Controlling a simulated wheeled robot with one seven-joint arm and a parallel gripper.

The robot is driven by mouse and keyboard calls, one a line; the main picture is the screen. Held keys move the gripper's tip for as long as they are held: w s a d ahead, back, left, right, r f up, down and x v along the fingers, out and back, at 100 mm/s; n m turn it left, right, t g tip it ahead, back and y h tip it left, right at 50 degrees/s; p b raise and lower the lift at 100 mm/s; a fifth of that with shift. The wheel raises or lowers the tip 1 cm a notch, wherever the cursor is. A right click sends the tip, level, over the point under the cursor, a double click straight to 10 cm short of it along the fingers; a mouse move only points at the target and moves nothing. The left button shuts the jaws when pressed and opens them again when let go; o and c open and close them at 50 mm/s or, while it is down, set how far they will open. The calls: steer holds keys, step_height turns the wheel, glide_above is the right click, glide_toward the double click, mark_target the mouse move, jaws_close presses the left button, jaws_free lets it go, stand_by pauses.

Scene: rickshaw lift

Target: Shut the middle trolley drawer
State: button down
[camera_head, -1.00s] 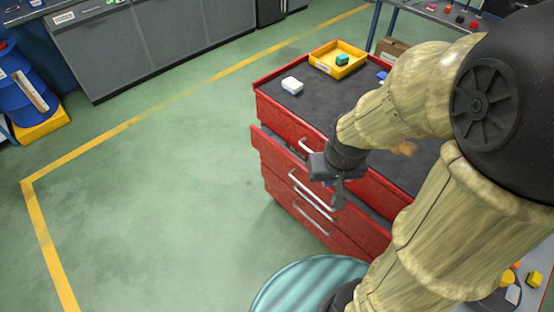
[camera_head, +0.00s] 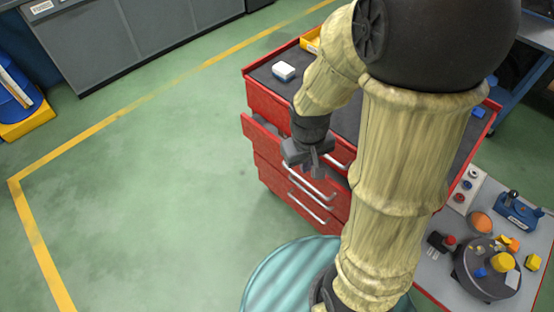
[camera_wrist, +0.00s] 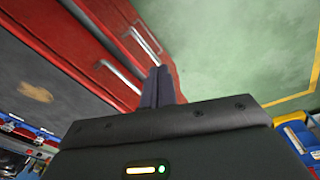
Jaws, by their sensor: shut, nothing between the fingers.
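The red trolley (camera_head: 262,97) has a dark top and several drawers with silver bar handles. Its middle drawer (camera_head: 258,138) juts out a little from the front, with a dark gap above its front panel at the left end. My gripper (camera_head: 316,173) is shut and empty, in front of the drawer fronts and near the handles. It hides part of the middle drawer front. In the wrist view my closed fingers (camera_wrist: 158,86) point at the red drawer fronts (camera_wrist: 112,25), close to two handles. I cannot tell whether they touch the drawer.
A ribbed teal round object (camera_head: 290,280) stands before the trolley. A table with a dark round stand (camera_head: 485,275) is at right. Green floor is clear at left.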

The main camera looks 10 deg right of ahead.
steer(key=w+a+f+n+h+b, duration=0.1)
steer(key=w+f+n+h+b, duration=0.25)
steer(key=f, duration=0.45)
steer(key=w+a+f+n+h+b, duration=0.1)
steer(key=w+f+n+h+b, duration=0.15)
steer(key=f+n, duration=0.35)
steer(key=w+a+f+n+h+b, duration=0.1)
steer(key=w+f+n+h+b, duration=0.2)
steer(key=f, duration=0.6)
steer(key=w+a+f+n+t+h+b, duration=0.4)
steer(key=w+a+f+n+t+b, duration=0.2)
steer(key=a+n+t, duration=0.3)
steer(key=shift+w+a+f+n+t+h+b, duration=0.15)
steer(key=shift+w+a+n+t+h+b, duration=0.25)
steer(key=shift+a, duration=0.6)
glide_above(278, 157)
steer(key=s, duration=0.4)
steer(key=shift+s+a+b, duration=0.1)
steer(key=shift+a+b, duration=0.3)
steer(key=shift+b, duration=0.05)
steer(key=shift+a, duration=0.1)
